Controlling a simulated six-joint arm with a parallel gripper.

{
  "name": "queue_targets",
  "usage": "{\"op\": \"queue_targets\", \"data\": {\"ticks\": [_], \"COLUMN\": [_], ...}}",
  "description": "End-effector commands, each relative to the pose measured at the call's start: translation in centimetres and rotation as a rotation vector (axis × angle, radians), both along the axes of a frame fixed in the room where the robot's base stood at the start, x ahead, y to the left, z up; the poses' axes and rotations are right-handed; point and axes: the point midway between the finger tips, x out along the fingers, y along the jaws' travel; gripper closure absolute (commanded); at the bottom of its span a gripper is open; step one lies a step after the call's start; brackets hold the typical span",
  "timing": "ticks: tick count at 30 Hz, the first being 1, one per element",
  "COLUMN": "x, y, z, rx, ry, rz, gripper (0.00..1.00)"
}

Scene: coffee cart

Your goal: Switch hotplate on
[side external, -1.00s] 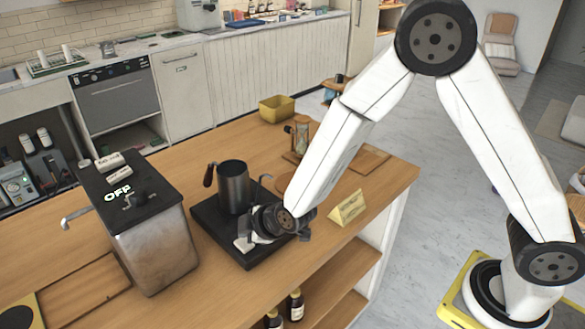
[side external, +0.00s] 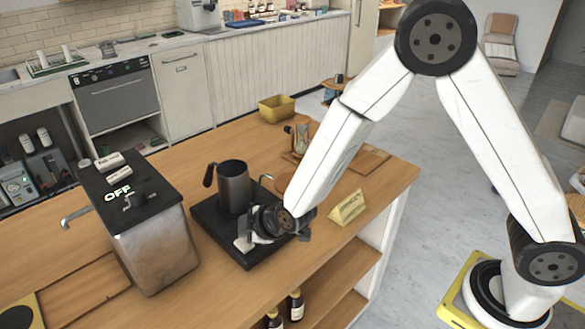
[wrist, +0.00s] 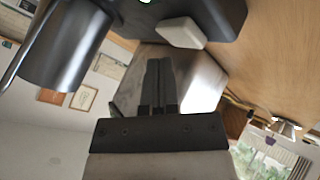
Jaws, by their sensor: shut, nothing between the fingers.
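The hotplate (side external: 221,246) is a flat black slab on the wooden counter. A dark metal pitcher (side external: 234,185) stands upright on it, and also shows at the upper left of the wrist view (wrist: 65,45). A small white block (side external: 242,245), perhaps a switch, is at the hotplate's near side; the wrist view shows it against the black slab (wrist: 182,32). My gripper (side external: 252,232) is low at the hotplate's near right part, beside the block. In the wrist view its fingers (wrist: 160,65) are together and empty, just short of the block. I cannot tell if they touch it.
A metal box (side external: 155,245) with a black top, a tap and a glowing "OFF" stands left of the hotplate. A yellow sign (side external: 347,208) stands to the right. A yellow bin (side external: 277,107) and a glass vessel (side external: 301,138) are farther back.

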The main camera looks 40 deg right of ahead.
Motion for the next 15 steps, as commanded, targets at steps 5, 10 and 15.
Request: {"op": "queue_targets", "data": {"ticks": [5, 10, 15], "x": [0.00, 0.00, -0.01], "y": [0.01, 0.01, 0.02], "z": [-0.03, -0.33, -0.77], "rx": [0.000, -0.001, 0.000], "ry": [0.000, 0.000, 0.000], "rz": [0.000, 0.001, 0.000], "gripper": [1.00, 1.00, 1.00]}}
